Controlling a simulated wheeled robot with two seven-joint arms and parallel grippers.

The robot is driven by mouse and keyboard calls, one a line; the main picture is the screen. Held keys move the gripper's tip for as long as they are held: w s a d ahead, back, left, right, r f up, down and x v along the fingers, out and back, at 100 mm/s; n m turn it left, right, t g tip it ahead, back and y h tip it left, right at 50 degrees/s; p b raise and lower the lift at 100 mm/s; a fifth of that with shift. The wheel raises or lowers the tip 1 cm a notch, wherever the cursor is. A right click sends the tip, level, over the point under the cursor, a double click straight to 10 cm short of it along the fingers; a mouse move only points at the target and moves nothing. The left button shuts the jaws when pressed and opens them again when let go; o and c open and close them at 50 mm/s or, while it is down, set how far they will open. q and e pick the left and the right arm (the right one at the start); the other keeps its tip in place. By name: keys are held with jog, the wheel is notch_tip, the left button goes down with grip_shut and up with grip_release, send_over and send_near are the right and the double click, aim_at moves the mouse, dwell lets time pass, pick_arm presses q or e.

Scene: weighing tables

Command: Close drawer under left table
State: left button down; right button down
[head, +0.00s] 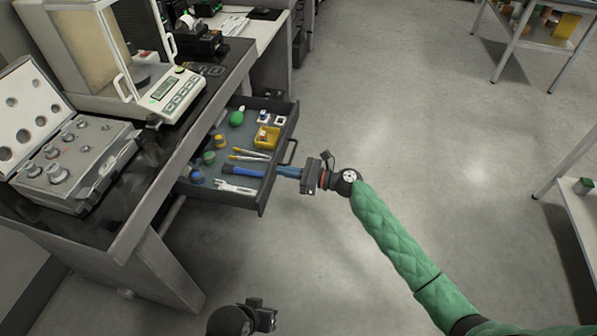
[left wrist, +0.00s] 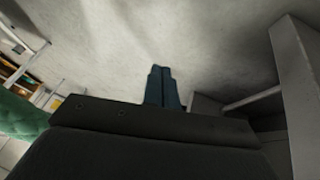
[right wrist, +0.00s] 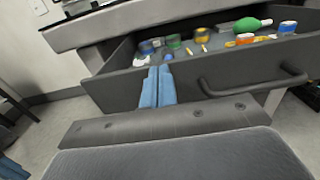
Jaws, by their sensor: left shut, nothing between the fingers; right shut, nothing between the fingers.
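The grey drawer (head: 268,190) under the left table (head: 190,118) stands pulled out, with its contents in view. Its bar handle (head: 290,152) is on the front panel; in the right wrist view the handle (right wrist: 255,85) lies right of my fingers. My right gripper (head: 288,172) is shut and empty, its blue fingers pointing at the drawer front beside the handle. In the right wrist view its fingertips (right wrist: 159,72) overlap the front panel (right wrist: 120,90); I cannot tell whether they touch.
A balance (head: 168,95) and an open weight case (head: 75,150) stand on the table. Open floor (head: 400,130) lies right of the drawer.

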jog(key=shift+w+a, duration=0.2)
jog(key=shift+a, duration=0.25)
pick_arm(q)
jog(key=shift+s+r, duration=0.1)
jog(key=shift+r, duration=0.3)
